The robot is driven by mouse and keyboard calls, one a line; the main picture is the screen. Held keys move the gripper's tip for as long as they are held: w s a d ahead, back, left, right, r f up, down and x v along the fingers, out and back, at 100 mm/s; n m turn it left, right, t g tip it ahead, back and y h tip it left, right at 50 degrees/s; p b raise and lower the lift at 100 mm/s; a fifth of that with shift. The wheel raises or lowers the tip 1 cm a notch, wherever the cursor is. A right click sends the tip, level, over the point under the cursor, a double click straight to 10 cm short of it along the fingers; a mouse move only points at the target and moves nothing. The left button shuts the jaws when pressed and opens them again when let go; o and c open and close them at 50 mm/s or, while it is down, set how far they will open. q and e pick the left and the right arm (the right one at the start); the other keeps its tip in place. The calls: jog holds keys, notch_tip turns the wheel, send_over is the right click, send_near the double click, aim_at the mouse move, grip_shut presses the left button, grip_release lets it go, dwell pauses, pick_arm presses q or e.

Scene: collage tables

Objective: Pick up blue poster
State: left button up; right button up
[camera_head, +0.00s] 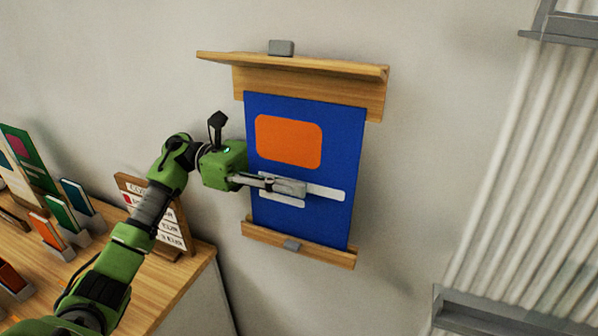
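The blue poster (333,150), with an orange rounded block and pale bars, hangs upright on the wall between a wooden shelf-like top piece (310,82) and a wooden bottom rail (325,257). My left gripper (298,188) reaches in from the left, and its grey fingers lie in front of the poster's lower middle, hiding part of the pale bars. I cannot tell whether the fingers touch the poster or how far apart they are. My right gripper is not in view.
A wooden counter (190,280) at the lower left holds several small stands with colored cards and a wooden price board (176,232). A grey rack with pale vertical rods (515,190) stands at the right. The wall between poster and rack is clear.

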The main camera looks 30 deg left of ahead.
pick_arm(q)
jog(key=shift+a, duration=0.1)
grip_shut()
